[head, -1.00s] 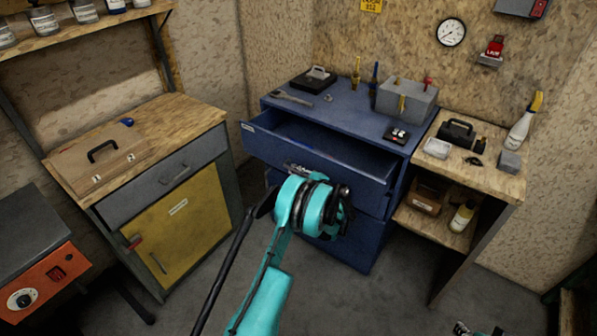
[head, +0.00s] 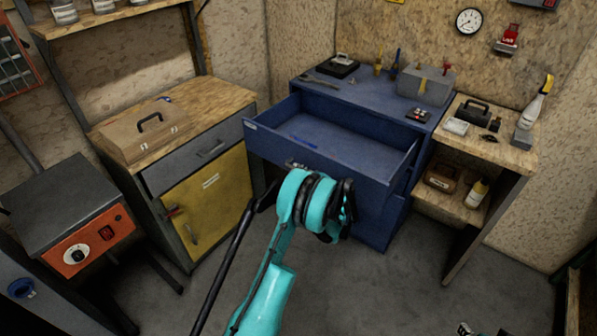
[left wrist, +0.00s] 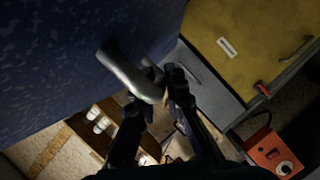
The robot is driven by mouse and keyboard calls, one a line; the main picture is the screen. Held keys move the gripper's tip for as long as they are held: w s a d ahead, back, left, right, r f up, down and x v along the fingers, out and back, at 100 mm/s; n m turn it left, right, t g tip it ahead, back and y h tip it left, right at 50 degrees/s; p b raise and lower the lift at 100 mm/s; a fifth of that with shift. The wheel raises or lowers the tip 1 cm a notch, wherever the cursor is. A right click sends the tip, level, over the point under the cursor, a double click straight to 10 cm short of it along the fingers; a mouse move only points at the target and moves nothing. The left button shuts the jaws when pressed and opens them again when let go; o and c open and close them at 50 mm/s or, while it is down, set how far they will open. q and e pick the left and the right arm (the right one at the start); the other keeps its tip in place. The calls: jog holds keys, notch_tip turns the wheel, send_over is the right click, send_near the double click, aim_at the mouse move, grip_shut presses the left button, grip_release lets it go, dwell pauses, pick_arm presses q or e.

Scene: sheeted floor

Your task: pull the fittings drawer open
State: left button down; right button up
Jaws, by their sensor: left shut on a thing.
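The fittings drawer (head: 345,170) is the blue top drawer of the blue cabinet (head: 372,222). It stands far out in the head view, with a small blue item (head: 304,141) on its floor. Its pale metal handle (left wrist: 130,76) shows large against the blue front in the left wrist view. My left gripper (left wrist: 163,88) is shut on this handle. In the head view my turquoise wrist covers most of the gripper and part of the drawer front. A small part of what looks like my right gripper (head: 468,328) shows at the bottom edge; its jaws cannot be made out.
A grey and yellow cabinet (head: 208,190) stands left of the drawer, with a tool case (head: 145,130) on top. An orange-fronted machine (head: 88,245) is at the left. A wooden side table (head: 505,150) stands at the right. The floor in front is clear.

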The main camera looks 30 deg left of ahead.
dwell(0.3)
pick_arm(q)
jog(key=c, duration=1.6)
grip_release()
jog(key=shift+o, duration=0.2)
jog(key=v, duration=1.2)
jog(key=shift+r, duration=0.1)
